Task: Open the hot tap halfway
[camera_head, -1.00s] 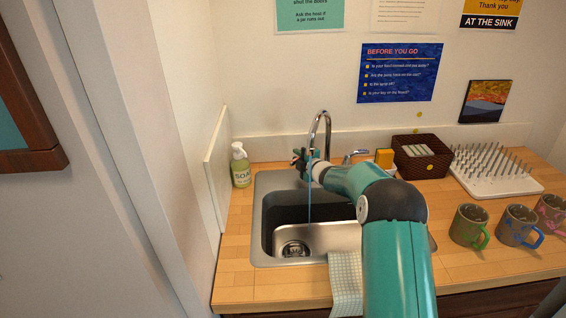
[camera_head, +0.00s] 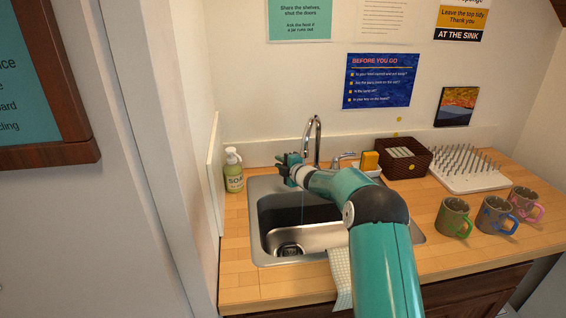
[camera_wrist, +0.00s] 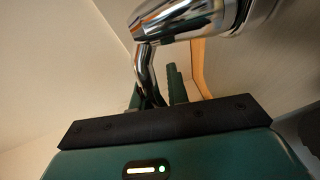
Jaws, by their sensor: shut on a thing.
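The chrome tap has an arched spout (camera_head: 314,132) behind the sink (camera_head: 264,225). A thin stream of water (camera_head: 302,206) shows below it. My gripper (camera_head: 287,163) is just left of the spout, over the left tap handle, which it hides in the head view. In the wrist view a chrome tap body with its lever (camera_wrist: 144,72) fills the top, and the lever runs down to my fingertips (camera_wrist: 160,98). My gripper is shut on this lever. The right tap lever (camera_head: 343,156) stands free. No hot or cold marking is legible.
A soap bottle (camera_head: 233,171) stands left of the sink. A sponge (camera_head: 370,160), a dark basket (camera_head: 405,168), a spiked drying rack (camera_head: 470,180) and several mugs (camera_head: 454,217) stand to the right. A cloth (camera_head: 341,278) hangs over the front edge.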

